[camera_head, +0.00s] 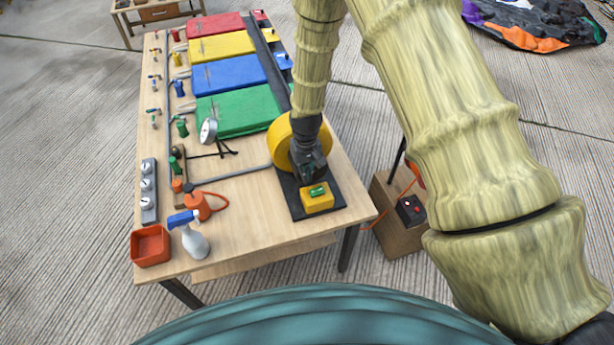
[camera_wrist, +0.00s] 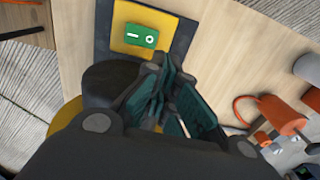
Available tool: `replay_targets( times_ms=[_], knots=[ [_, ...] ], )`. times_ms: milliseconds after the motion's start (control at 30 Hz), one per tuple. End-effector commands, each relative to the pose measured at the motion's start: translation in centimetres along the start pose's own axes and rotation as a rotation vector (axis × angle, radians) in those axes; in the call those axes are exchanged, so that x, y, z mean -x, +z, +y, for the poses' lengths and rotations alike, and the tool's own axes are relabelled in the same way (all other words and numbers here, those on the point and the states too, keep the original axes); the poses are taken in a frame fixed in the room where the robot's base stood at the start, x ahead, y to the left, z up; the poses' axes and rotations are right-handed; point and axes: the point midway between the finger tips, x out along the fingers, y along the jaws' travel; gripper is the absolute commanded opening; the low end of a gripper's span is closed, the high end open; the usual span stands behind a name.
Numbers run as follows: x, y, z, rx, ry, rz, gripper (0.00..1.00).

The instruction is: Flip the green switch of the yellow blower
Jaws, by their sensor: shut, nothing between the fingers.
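The yellow blower (camera_head: 281,140) stands on a black base plate (camera_head: 296,206) near the right front of the wooden table. A yellow switch box (camera_head: 312,208) sits on the front of that plate, with a green rocker switch (camera_head: 317,190) on top. In the wrist view the green switch (camera_wrist: 141,36) shows a white line and a circle. My gripper (camera_head: 312,178) points down just behind the switch box and hides part of the blower. In the wrist view my gripper (camera_wrist: 162,90) has its fingers together and empty, apart from the switch in the picture; exact height is hard to tell.
A white spray bottle (camera_head: 190,236), a red tray (camera_head: 150,245) and an orange pump (camera_head: 198,204) stand on the table's front left. Coloured folded panels (camera_head: 238,112) lie at the back. A wooden crate (camera_head: 398,225) stands on the floor at right. Bare tabletop lies left of the base plate.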

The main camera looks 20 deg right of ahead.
Motion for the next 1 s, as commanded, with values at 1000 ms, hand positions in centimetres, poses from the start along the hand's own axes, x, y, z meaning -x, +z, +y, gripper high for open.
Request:
replay_targets(
  times_ms=[1000],
  knots=[
    [8.2,0.0,-1.5,0.000,0.000,0.000,0.00]
  ],
)
